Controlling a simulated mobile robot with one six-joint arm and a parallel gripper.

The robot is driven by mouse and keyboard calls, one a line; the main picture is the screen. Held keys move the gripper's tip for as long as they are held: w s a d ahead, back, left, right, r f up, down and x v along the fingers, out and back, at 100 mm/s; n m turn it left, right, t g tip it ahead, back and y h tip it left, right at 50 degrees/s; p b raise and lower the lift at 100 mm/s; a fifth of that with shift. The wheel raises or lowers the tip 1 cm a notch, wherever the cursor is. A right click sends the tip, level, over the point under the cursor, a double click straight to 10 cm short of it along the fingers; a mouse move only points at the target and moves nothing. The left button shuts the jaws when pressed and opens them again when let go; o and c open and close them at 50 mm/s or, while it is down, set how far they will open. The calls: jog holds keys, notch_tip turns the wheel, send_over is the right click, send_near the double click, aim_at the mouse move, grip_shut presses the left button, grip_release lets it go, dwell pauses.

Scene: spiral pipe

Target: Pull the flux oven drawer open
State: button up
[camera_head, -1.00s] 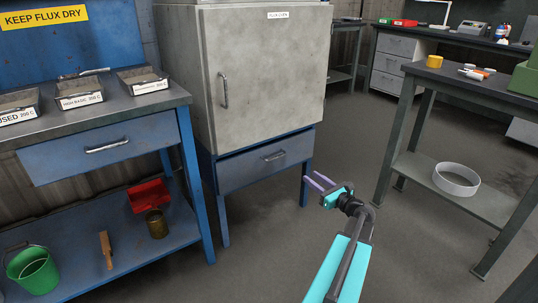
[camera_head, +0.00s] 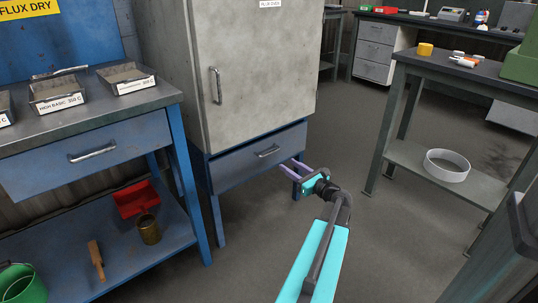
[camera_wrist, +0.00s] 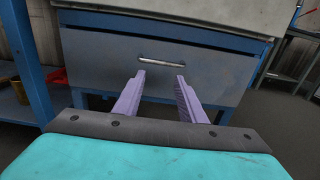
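The flux oven (camera_head: 250,70) is a grey cabinet with a shut door on a blue stand. Its blue-grey drawer (camera_head: 235,166) sits under the cabinet and looks closed, with a metal bar handle (camera_head: 267,151) in the middle. In the wrist view the drawer front (camera_wrist: 100,58) and handle (camera_wrist: 161,61) lie straight ahead. My gripper (camera_head: 289,168) is in front of the drawer, a little below and right of the handle. Its two purple fingers (camera_wrist: 158,84) are open and empty, apart from the handle, which shows beyond the fingertips.
A blue workbench (camera_head: 100,130) with its own drawer stands left of the oven. A dark table (camera_head: 440,75) with a white ring (camera_head: 447,166) on its lower shelf stands to the right. The floor (camera_head: 300,235) between them is clear.

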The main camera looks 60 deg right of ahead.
aim_at(270, 152)
jog(key=o, duration=1.1)
jog(key=shift+d, duration=0.2)
jog(key=o, duration=0.3)
jog(key=shift+w, duration=0.1)
jog(key=shift+o, duration=0.6)
jog(key=shift+w+d, duration=0.15)
jog(key=shift+w, duration=0.15)
jog(key=b+x, duration=0.4)
jog(key=x, duration=0.8)
jog(key=shift+w, duration=0.3)
